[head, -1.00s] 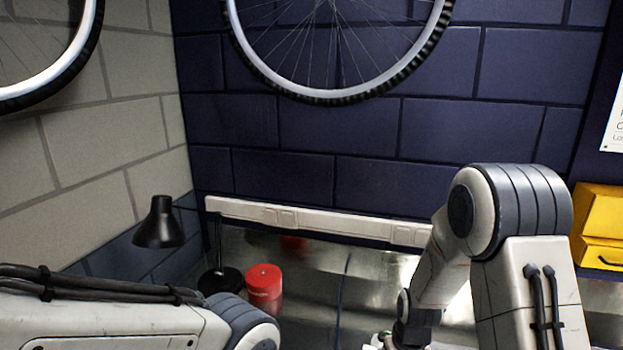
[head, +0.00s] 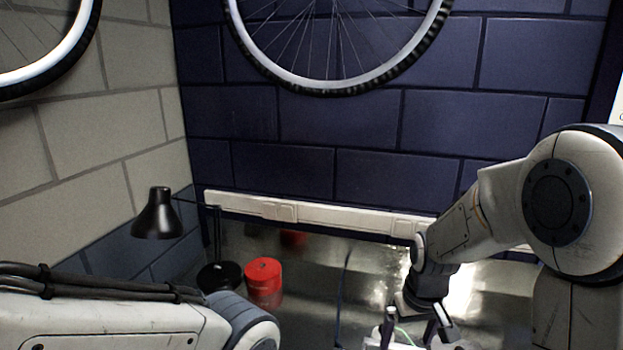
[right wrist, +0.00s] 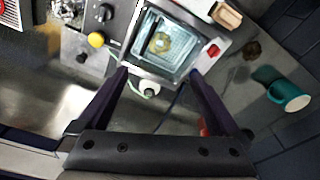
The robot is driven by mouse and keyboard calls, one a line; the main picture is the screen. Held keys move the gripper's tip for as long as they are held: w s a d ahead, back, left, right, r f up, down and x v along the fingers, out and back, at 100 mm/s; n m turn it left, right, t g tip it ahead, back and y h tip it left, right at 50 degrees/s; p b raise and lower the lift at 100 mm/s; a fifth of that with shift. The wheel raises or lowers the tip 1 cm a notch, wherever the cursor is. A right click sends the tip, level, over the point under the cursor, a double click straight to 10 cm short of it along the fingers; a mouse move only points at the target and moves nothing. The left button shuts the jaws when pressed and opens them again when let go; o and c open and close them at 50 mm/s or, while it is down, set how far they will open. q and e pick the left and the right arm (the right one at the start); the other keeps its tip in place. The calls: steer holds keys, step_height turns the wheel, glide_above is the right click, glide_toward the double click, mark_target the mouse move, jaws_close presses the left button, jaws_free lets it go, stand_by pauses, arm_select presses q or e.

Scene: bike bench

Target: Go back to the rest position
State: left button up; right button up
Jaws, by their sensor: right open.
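My right gripper (head: 415,328) hangs over the bench at the lower right of the head view, fingers pointing down. A metal basin (right wrist: 165,45) with a small yellowish thing inside lies beyond the fingertips. A small white round part (right wrist: 149,88) with a green strand shows between the fingers, apart from them. My left arm comes in at the lower left of the head view; its gripper is out of the frame.
The metal bench (head: 315,300) carries a red can (head: 263,284) and a black lamp (head: 158,216) at the left. A teal mug (right wrist: 289,96) and a yellow knob (right wrist: 96,40) show in the right wrist view. A bicycle wheel (head: 335,88) hangs on the wall.

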steer(key=f, duration=0.3)
steer(key=w+f+p, duration=0.1)
steer(key=f, duration=0.3)
steer(key=f+p, duration=0.1)
steer(key=f, duration=0.2)
steer(key=shift+w+a+f, duration=0.1)
steer(key=shift+w+f, duration=0.05)
steer(key=shift+f, duration=0.05)
